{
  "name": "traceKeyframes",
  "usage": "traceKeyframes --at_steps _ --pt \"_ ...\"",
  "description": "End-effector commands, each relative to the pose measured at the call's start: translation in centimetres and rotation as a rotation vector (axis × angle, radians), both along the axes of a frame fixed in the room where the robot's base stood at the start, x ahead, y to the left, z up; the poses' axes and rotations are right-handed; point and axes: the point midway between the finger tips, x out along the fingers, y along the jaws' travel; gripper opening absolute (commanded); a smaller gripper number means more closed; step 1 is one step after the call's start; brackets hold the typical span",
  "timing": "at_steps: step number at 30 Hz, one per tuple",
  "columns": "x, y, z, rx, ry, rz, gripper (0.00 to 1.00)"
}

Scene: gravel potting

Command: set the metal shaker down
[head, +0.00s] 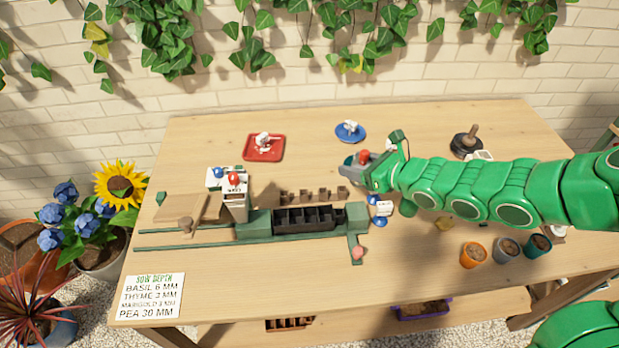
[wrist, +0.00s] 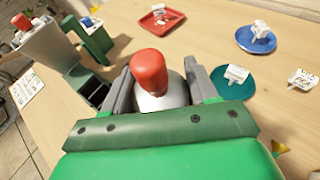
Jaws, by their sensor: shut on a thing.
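The metal shaker (wrist: 152,82) has a red rounded cap and a silvery body. It sits between the grey fingers of my gripper (wrist: 160,88), which is shut on it. In the head view the shaker's red cap (head: 363,156) shows at the end of my green arm, over the middle of the wooden table. My gripper (head: 359,165) hides most of the body there. The shaker's base is hidden in both views, so I cannot tell whether it touches the table.
A red tray (head: 250,156) and a blue saucer (head: 360,137) lie behind my gripper. A dark seed tray (head: 308,219) on a green rail and a pale, red-topped box (head: 235,204) stand left. Several pots, including an orange one (head: 472,257), stand front right. Bare wood lies in front.

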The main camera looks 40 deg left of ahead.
Motion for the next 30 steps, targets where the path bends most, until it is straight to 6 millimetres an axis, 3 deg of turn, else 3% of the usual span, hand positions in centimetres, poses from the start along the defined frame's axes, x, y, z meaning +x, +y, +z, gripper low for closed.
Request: traceKeyframes --at_steps 9,18,25,30 --pt "-3.8 4.9 -0.2 0.001 0.004 0.037 0.24" --pt "-5.9 6.8 -0.4 0.001 0.002 0.062 0.24" --pt "-6.3 7.3 -0.6 -0.001 -0.001 0.070 0.24" --pt "-5.5 8.2 -1.1 -0.002 -0.004 0.068 0.24"
